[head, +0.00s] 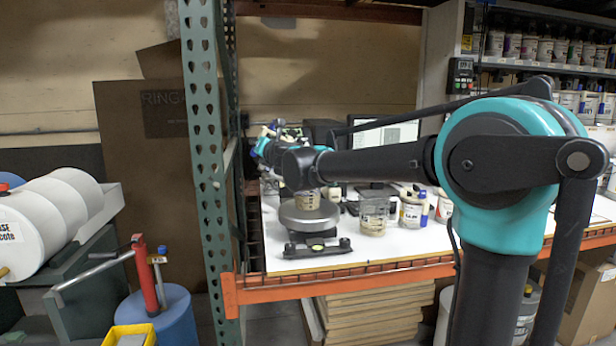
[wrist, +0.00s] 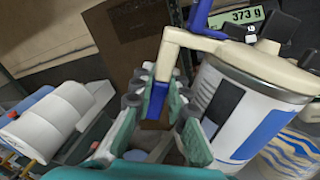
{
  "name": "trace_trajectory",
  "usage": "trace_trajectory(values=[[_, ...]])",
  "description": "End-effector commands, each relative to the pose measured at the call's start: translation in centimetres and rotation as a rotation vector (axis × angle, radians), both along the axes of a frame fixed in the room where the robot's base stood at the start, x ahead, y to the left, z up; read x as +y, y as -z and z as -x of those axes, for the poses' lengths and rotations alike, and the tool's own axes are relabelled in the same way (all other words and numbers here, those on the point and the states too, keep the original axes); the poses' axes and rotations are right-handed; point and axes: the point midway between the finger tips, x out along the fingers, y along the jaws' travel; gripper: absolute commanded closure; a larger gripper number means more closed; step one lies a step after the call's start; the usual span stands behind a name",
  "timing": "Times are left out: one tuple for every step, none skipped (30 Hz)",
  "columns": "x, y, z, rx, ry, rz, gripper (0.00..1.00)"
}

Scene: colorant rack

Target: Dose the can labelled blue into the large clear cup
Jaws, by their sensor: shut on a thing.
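My gripper (wrist: 160,105) has its teal fingers closed around the blue handle (wrist: 157,96) of a can. The can (wrist: 245,110) has a white and blue label and a beige lid, and leans to one side in the wrist view. In the head view the gripper (head: 268,146) is at the far end of my arm, behind and above the round scale (head: 310,217); the can there is mostly hidden. A cup (head: 307,200) with tan contents is on the scale, partly covered by my arm. A larger clear cup (head: 374,215) with pale contents at its bottom is to its right.
A display (wrist: 247,17) reads 373 g in the wrist view. Another can (head: 411,212) stands right of the clear cup, and a monitor (head: 388,135) stands behind. A green upright post (head: 205,150) is left of the table. Shelves of cans (head: 540,50) are at upper right.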

Motion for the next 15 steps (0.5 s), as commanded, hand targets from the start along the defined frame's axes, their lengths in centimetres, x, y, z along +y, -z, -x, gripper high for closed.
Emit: trace_trajectory(values=[[0.0, -0.06, 0.01, 0.0, 0.0, -0.001, 1.0], [0.0, -0.06, 0.02, 0.001, 0.0, -0.002, 1.0], [0.0, -0.08, 0.03, 0.002, 0.0, -0.003, 1.0], [-0.01, -0.09, 0.03, 0.003, 0.0, -0.005, 1.0], [-0.01, -0.1, 0.04, 0.003, -0.001, -0.006, 1.0], [-0.01, -0.11, 0.05, 0.004, -0.001, -0.008, 1.0], [-0.01, -0.13, 0.06, 0.005, -0.001, -0.01, 1.0], [-0.01, -0.13, 0.06, 0.006, -0.001, -0.011, 1.0], [-0.01, -0.14, 0.07, 0.007, -0.001, -0.012, 1.0], [-0.02, -0.15, 0.08, 0.008, -0.001, -0.013, 1.0], [-0.02, -0.16, 0.09, 0.009, -0.001, -0.015, 1.0], [-0.03, -0.18, 0.1, 0.01, -0.001, -0.016, 1.0], [-0.03, -0.19, 0.11, 0.011, -0.001, -0.018, 1.0], [-0.03, -0.19, 0.11, 0.011, -0.001, -0.019, 1.0], [-0.03, -0.21, 0.12, 0.012, -0.001, -0.021, 1.0]])
